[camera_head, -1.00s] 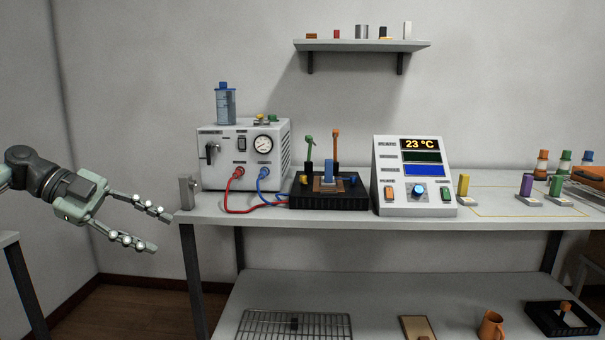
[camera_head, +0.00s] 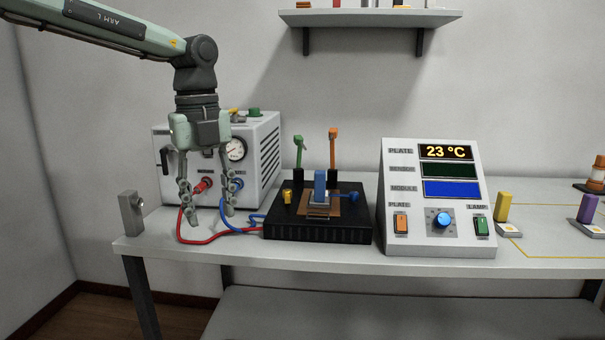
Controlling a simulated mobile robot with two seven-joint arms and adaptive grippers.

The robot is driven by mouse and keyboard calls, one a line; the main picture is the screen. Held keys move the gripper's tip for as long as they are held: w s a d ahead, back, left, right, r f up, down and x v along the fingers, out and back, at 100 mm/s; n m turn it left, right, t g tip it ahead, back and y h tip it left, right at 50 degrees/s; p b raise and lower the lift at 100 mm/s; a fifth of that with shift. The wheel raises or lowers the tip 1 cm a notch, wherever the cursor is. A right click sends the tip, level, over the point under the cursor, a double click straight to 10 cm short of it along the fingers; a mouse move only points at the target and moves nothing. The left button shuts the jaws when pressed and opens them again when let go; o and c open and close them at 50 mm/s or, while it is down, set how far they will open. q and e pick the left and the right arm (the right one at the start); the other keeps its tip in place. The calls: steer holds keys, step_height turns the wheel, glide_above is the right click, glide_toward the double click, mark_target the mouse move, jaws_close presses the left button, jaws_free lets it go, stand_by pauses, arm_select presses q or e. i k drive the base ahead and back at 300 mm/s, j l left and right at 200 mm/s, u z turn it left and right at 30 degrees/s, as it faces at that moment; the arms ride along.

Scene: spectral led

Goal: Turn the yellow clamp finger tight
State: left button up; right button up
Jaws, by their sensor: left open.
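A small yellow clamp (camera_head: 287,193) sits at the left on top of the black plate block (camera_head: 318,232). A blue block (camera_head: 320,184) stands on the copper-coloured pad (camera_head: 318,209) in the middle of that block, with a blue knob (camera_head: 350,197) to its right. My left gripper (camera_head: 209,215) points down with its fingers apart and empty. It is left of the black block and in front of the white power box, apart from the yellow clamp. My right gripper is out of view.
The white power box (camera_head: 268,150) has red and blue cables (camera_head: 205,240) running to the black block. Upright green (camera_head: 298,152) and orange (camera_head: 333,150) probes stand behind the block. The sloped control panel (camera_head: 430,235) reads 23 °C. A grey metal post (camera_head: 131,212) stands left.

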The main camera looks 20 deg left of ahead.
mark_target(286, 192)
steer(key=i, duration=1.05)
